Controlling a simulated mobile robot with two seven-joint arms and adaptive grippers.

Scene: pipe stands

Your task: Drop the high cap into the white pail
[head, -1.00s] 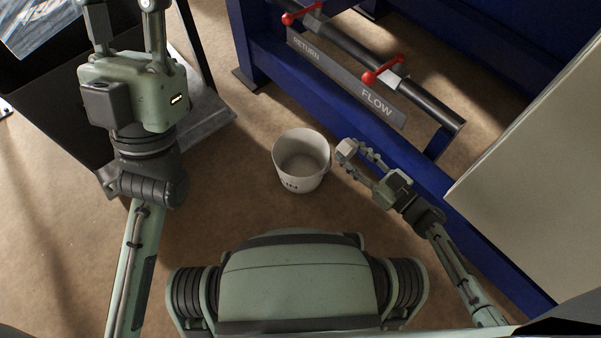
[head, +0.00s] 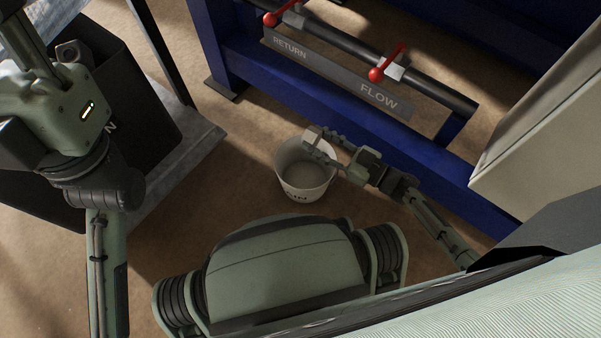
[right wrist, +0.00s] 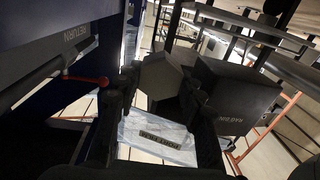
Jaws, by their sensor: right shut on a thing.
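The white pail (head: 306,186) stands on the floor near the middle of the head view, open side up, with dark lettering on its front. My right gripper (head: 314,140) is over the pail's far rim, shut on the cap. The cap (head: 311,133) shows as a small pale block at the fingertips. In the right wrist view the cap (right wrist: 160,78) is a dark, angular shape between the fingers. My left gripper (head: 22,45) is at the upper left of the head view; its fingertips are cut off by the frame.
A blue frame (head: 300,85) carries a pipe with red-handled valves (head: 376,74) behind the pail. A black bin (head: 135,95) stands at the left on a grey slab. A pale panel (head: 530,130) is at the right. Brown floor (head: 190,210) left of the pail is clear.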

